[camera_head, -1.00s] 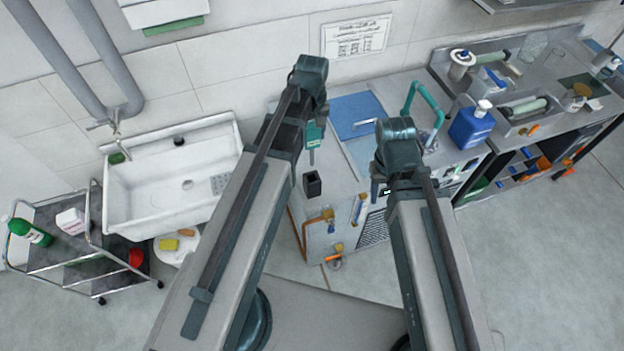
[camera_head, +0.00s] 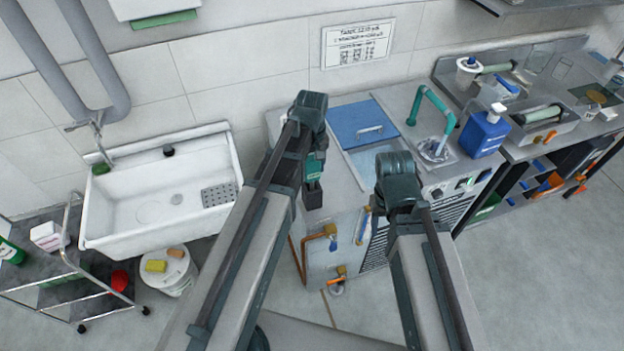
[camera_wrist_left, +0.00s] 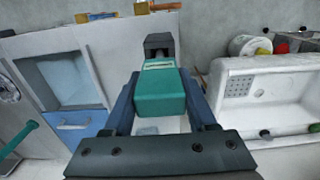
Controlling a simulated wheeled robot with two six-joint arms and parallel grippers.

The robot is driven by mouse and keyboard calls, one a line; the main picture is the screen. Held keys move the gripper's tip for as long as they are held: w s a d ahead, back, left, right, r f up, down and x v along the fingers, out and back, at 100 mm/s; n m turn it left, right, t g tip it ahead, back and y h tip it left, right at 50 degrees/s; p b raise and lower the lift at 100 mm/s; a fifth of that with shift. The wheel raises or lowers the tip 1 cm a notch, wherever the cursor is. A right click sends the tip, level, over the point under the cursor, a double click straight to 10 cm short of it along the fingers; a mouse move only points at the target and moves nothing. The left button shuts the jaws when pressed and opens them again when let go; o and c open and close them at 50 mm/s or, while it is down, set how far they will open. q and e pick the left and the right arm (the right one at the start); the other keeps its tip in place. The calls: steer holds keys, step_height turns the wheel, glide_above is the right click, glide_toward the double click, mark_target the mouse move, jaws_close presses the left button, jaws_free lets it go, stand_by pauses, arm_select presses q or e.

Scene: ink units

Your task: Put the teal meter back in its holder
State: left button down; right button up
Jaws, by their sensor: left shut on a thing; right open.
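The teal meter (camera_head: 315,166) is held by my left gripper (camera_head: 306,160), above the counter. In the left wrist view the meter (camera_wrist_left: 160,92) sits between the two fingers (camera_wrist_left: 161,105). The dark, box-shaped holder (camera_head: 313,199) stands on the counter directly below the meter; it also shows just beyond the meter in the left wrist view (camera_wrist_left: 158,42). The meter's thin lower end is mostly hidden, and I cannot tell how deep it is in the holder. My right gripper (camera_head: 377,204) is open and empty near the counter's front edge, its fingers partly hidden.
A white sink (camera_head: 122,239) is at the left. A blue lid (camera_head: 360,121), a teal tap (camera_head: 434,98) and a blue bottle (camera_head: 482,134) are behind and right of the holder. Orange-handled valves (camera_head: 330,232) are on the cabinet front.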

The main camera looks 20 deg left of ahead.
mark_target(312, 175)
arm_select(q)
steer(key=shift+f+b, duration=2)
steer(key=shift+r, duration=0.1)
steer(key=shift+c, duration=1)
jaws_free()
